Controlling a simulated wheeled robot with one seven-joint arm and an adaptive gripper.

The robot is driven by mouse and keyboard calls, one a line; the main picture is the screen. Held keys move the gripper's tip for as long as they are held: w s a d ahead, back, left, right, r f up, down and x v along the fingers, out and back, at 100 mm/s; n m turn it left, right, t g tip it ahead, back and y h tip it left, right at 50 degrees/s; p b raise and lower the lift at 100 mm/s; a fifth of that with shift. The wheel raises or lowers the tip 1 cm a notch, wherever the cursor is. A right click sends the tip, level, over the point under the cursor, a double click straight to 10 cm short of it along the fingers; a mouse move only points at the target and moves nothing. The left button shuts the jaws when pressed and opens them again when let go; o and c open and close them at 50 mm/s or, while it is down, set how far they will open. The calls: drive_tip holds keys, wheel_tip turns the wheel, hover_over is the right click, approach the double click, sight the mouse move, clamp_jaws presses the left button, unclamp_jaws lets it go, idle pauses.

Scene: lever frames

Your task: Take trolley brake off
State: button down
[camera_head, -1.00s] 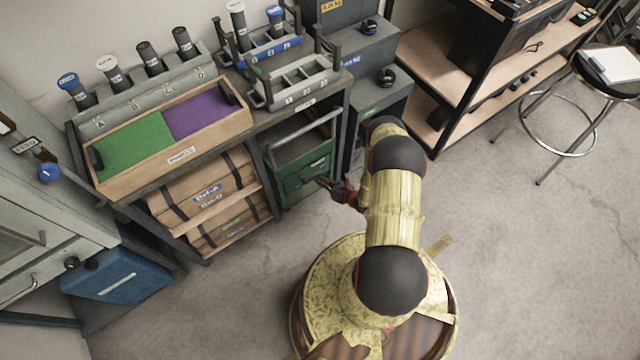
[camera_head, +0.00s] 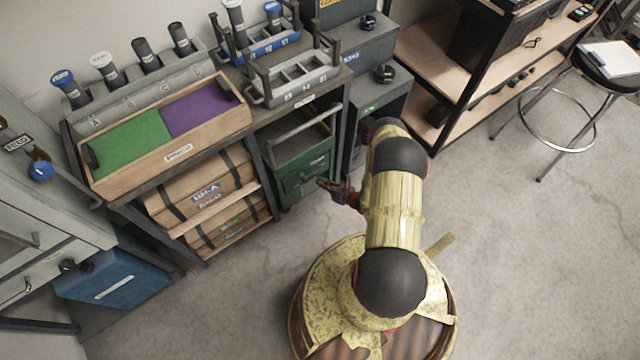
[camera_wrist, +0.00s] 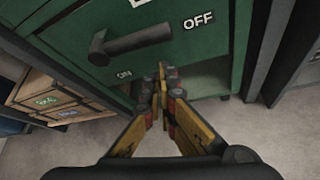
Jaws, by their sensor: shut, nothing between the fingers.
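The green trolley (camera_head: 318,158) stands under the bench, with a pale bar handle across its top. Its green front panel (camera_wrist: 225,50) fills much of the wrist view. A dark brake lever (camera_wrist: 135,41) on it runs from a round boss at left toward the white OFF label (camera_wrist: 198,19) at right. The ON label (camera_wrist: 124,74) is below the lever. My gripper (camera_wrist: 163,70) has its fingertips together and empty, below the lever and right of ON, apart from the lever in the picture. In the head view my gripper (camera_head: 322,184) is in front of the trolley.
Wooden crates (camera_head: 205,190) sit on the shelf left of the trolley. A grey cabinet (camera_head: 375,120) stands on its right. A blue container (camera_head: 115,280) is at lower left and a stool (camera_head: 608,72) at far right. The concrete floor (camera_head: 520,260) to the right is clear.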

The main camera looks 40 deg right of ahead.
drive_tip(key=a+p+v, duration=0.1)
drive_tip(key=p+v, duration=0.2)
drive_tip(key=v, duration=0.6)
drive_tip(key=shift+s+a+f, duration=0.2)
drive_tip(key=shift+s+f, duration=0.1)
drive_tip(key=shift+s, duration=0.25)
